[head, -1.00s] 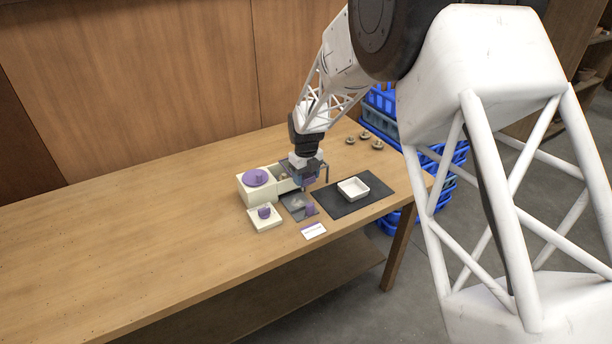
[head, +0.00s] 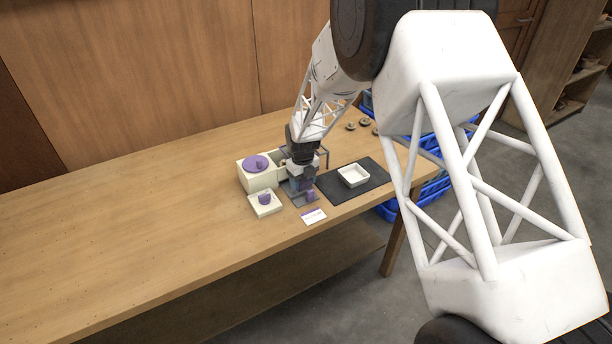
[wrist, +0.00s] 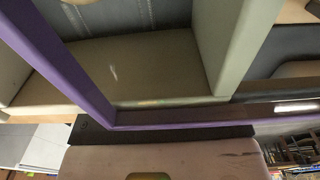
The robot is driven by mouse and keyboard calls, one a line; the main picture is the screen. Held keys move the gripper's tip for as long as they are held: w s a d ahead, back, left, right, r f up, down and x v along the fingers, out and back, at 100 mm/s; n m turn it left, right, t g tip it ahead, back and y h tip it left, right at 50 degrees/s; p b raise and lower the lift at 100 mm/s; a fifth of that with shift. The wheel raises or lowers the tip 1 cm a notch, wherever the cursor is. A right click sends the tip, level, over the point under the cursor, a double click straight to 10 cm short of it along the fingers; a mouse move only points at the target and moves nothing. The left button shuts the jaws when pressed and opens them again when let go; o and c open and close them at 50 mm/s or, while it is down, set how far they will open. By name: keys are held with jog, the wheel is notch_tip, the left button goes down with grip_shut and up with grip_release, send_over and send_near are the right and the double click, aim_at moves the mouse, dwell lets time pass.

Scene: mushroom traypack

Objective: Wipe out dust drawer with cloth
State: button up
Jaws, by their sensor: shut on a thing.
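My gripper (head: 300,187) points down over a dark grey flat piece (head: 292,200) near the table's front. It is shut on a small blue-grey thing, which may be the cloth; its outline is mostly hidden. A purple part (head: 311,196) shows just right of the fingers. I cannot tell surely which piece is the dust drawer. A shallow cream tray (head: 254,212) with a purple knob sits to the left. Behind it stands a cream box (head: 257,182) with a purple round top. The wrist view shows purple edging (wrist: 70,62) around beige surfaces (wrist: 150,65), very close.
A white dish (head: 353,182) sits on a black mat (head: 333,196) to the right. A white and purple card (head: 313,216) lies near the front edge. Small round things (head: 364,122) lie at the back right. Blue crates (head: 428,176) stand beyond the table. The table's left (head: 120,220) is clear.

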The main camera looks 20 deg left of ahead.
aim_at(292, 191)
jog(key=shift+s+a, duration=0.25)
jog(key=shift+s, duration=0.1)
jog(key=shift+s+a+f, duration=0.2)
jog(key=shift+s+a, duration=0.05)
jog(key=shift+s+a+r, duration=0.2)
jog(key=shift+s+a, duration=0.35)
jog(key=shift+a, duration=0.05)
jog(key=shift+s+a, duration=0.75)
jog(key=shift+a, duration=0.05)
jog(key=shift+w+d+f, duration=0.1)
jog(key=shift+d, duration=0.1)
jog(key=shift+w+d, duration=0.3)
jog(key=shift+w, duration=0.05)
jog(key=shift+w+d, duration=0.2)
jog(key=shift+d, duration=0.05)
jog(key=shift+w+d, duration=1.65)
jog(key=shift+w, duration=0.05)
jog(key=shift+r, duration=4.1)
